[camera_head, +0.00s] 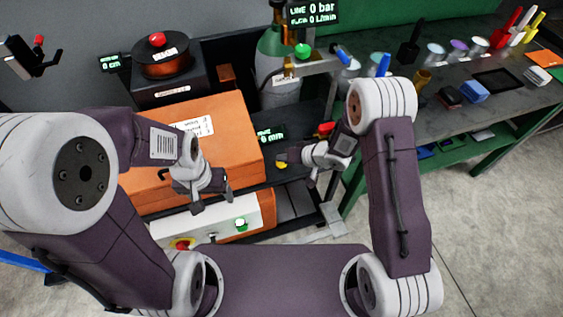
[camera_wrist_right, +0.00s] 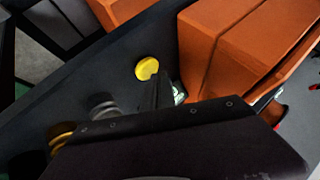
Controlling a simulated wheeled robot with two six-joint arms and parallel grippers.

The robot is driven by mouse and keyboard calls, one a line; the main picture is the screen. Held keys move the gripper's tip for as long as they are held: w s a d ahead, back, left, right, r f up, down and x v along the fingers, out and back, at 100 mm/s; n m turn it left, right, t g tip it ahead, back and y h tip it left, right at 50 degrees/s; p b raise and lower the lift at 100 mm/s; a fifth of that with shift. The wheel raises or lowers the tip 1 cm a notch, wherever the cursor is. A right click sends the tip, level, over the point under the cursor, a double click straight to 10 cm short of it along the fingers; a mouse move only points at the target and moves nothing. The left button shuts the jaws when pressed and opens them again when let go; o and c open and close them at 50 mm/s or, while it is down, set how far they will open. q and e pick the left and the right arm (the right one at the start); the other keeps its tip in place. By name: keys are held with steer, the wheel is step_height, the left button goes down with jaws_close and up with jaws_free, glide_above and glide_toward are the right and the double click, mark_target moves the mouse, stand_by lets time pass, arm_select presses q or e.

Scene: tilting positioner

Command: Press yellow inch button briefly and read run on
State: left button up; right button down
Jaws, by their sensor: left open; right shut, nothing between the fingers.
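The yellow inch button (camera_head: 281,164) is on the dark panel right of the orange box; it is small and partly covered by my right gripper (camera_head: 284,157) in the head view. In the right wrist view the yellow button (camera_wrist_right: 147,68) shows as a bright round cap, with the dark fingertips (camera_wrist_right: 160,92) just beside its lower right edge. I cannot tell if they touch. My right gripper is shut and empty. A display (camera_head: 270,135) above the button reads 0 mm, its label probably "WIRE". My left gripper (camera_head: 212,194) is open and empty, over the front of the orange box.
A white control box (camera_head: 215,226) has a green button (camera_head: 240,224) and a red one (camera_head: 183,243). The orange box (camera_head: 235,120) stands left of my right gripper. A gas cylinder (camera_head: 280,85) stands behind. Another display (camera_head: 313,13) reads 0 bar and 0 L/min.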

steer(key=shift+f, duration=0.5)
stand_by(0.6)
steer(key=shift+r, duration=0.15)
stand_by(0.9)
steer(key=shift+r+p, duration=0.75)
steer(key=shift+p, duration=0.1)
step_height(320, 180, up, 5)
steer(key=p, duration=0.5)
steer(key=shift+r+p, duration=0.1)
steer(key=shift+p, duration=0.2)
